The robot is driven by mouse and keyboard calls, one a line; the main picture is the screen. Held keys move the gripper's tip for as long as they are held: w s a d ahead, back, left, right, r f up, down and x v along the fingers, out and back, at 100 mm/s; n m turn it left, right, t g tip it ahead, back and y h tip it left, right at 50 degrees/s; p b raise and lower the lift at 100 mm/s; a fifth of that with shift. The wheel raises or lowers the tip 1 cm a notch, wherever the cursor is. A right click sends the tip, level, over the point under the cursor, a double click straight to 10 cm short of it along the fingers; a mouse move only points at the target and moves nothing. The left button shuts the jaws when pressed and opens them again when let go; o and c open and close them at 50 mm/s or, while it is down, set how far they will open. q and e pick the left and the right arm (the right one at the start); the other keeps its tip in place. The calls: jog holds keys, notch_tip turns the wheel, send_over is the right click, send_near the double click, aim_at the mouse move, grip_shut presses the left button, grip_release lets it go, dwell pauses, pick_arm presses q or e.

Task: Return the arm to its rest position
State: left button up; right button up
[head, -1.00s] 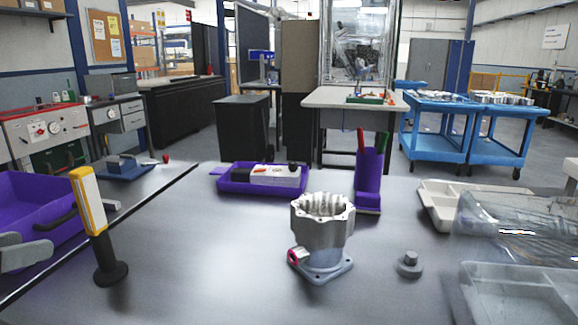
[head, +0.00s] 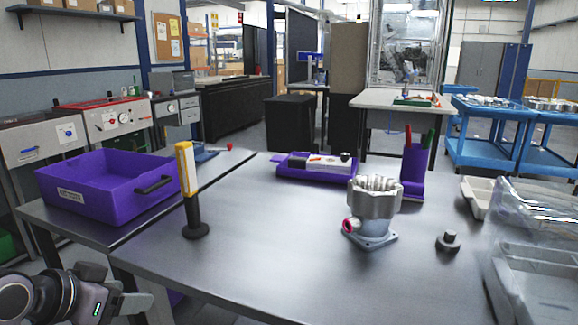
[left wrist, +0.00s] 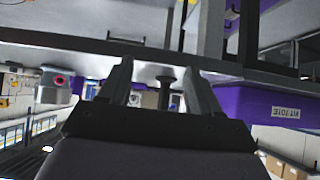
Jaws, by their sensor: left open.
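My left gripper (head: 138,304) is at the lower left of the head view, in front of the purple tote and beside the table's near left corner. Its fingers are apart and nothing shows between them; they also show apart in the left wrist view (left wrist: 156,72), which is upside down. My right gripper is in neither view. The machined housing (head: 374,205) stands upright on the grey table (head: 290,240), well to the right of my left gripper. A red-rimmed port is on its left side.
A purple tote (head: 100,195) stands on a side bench at the left. A yellow and white post (head: 187,175) stands near the table's left edge.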

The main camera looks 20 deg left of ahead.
pick_arm(q)
jog(key=s+d+f+m+g, duration=0.1)
jog(key=s+d+f+g, duration=0.2)
jog(key=s+d+f, duration=0.6)
jog(key=s+d+f+g, duration=0.3)
jog(key=s+d+f, duration=0.3)
jog(key=f, duration=0.5)
jog(key=w+d+r+t+h+p, duration=0.1)
jog(key=w+t+p, duration=0.4)
jog(key=p, duration=0.6)
jog(key=shift+w+d+r+m+t+h, duration=0.35)
jog(key=shift+d+r+t, duration=0.25)
jog(key=shift+d+t, duration=0.25)
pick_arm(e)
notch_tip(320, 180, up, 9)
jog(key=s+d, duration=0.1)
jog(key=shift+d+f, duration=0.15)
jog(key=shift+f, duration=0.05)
pick_arm(q)
jog(key=shift+a, duration=0.15)
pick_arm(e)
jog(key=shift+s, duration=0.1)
